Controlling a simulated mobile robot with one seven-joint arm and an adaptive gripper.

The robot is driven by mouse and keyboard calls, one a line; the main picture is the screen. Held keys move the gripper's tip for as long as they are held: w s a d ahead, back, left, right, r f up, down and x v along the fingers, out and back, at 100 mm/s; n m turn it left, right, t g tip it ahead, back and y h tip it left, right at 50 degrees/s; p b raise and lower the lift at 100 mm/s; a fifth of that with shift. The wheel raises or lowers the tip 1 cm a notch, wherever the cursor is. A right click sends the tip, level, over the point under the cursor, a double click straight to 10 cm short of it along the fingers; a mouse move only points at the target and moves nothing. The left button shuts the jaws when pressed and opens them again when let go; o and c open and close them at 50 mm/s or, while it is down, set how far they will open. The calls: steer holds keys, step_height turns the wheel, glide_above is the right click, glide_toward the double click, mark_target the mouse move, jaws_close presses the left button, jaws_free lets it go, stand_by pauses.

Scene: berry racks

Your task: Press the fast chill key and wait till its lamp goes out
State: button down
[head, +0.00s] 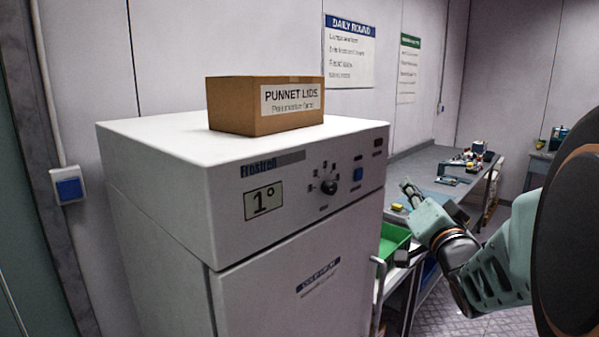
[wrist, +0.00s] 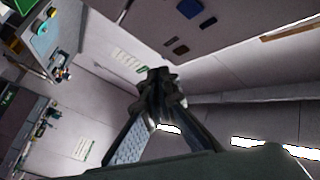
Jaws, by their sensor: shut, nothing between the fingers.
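The white chiller's control panel faces me. A blue key (head: 357,174) sits right of the black dial (head: 329,187), with a small dark mark above it. A small dark brown rectangle (head: 377,142) is at the panel's upper right. Their labels are too small to read, and no lit lamp shows. The blue key also shows at the top of the wrist view (wrist: 189,8). My gripper (head: 405,187) is shut and empty, right of the panel and apart from the key. Its closed fingertips show in the wrist view (wrist: 160,90).
A cardboard box marked PUNNET LIDS (head: 235,108) stands on the chiller. The display (head: 263,199) reads 1°. A green crate (head: 393,238) is beside the chiller, below my gripper. A grey workbench (head: 425,160) with small items runs along the back wall.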

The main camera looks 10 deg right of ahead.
mark_target(359, 174)
steer(key=w+a+b, duration=0.1)
steer(key=w+a, duration=0.4)
steer(key=w, duration=0.2)
steer(key=shift+a, duration=0.2)
stand_by(0.4)
steer(key=shift+b, duration=0.3)
stand_by(1.0)
steer(key=shift+w+a+b, duration=0.25)
steer(key=shift+w+b, duration=0.05)
steer(key=shift+b, duration=0.05)
